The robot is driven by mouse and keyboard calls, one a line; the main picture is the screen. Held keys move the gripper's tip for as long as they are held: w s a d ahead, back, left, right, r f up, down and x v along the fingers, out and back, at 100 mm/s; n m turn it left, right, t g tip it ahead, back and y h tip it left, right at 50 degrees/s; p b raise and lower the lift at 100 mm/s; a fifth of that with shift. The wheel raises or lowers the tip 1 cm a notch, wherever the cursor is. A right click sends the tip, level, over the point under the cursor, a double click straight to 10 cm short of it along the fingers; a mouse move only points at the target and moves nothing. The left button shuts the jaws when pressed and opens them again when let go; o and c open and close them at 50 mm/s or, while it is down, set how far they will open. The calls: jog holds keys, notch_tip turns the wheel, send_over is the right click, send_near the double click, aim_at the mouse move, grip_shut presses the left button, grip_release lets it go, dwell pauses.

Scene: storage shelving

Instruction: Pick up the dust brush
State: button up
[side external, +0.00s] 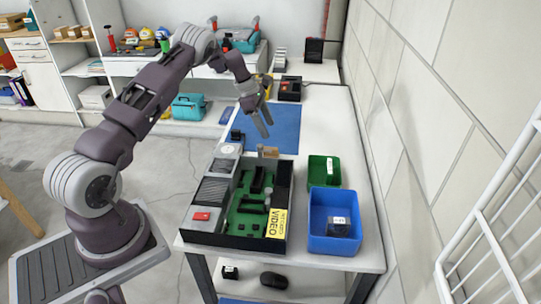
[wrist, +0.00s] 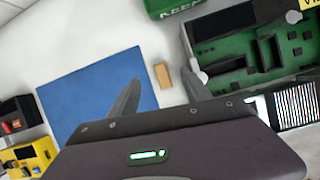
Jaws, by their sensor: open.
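I cannot make out a thing that is plainly a dust brush. A small tan block-like thing (side external: 268,152) lies on the table by the near edge of the blue mat, behind the black case; whether it is the brush I cannot tell. It also shows in the wrist view (wrist: 162,76), between my fingers in the picture. My gripper (side external: 266,127) is open and empty, pointing down above the blue mat. In the wrist view its two fingers (wrist: 161,84) stand apart.
A black case with a green circuit board (side external: 252,205) fills the near left of the table. A green bin (side external: 323,172) and a blue bin (side external: 334,240) stand to its right. The blue mat (side external: 285,122) is mostly clear. A wall (side external: 440,90) runs along the right.

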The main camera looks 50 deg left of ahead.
jog(key=n, duration=0.1)
send_over(270, 148)
jog(key=s+a, duration=0.2)
notch_tip(270, 148, down, 5)
jog(key=shift+w+r, duration=0.15)
jog(key=shift+r, duration=0.05)
jog(key=x, duration=0.7)
jog(key=shift+d, duration=0.15)
jog(key=shift+r, duration=0.1)
grip_shut()
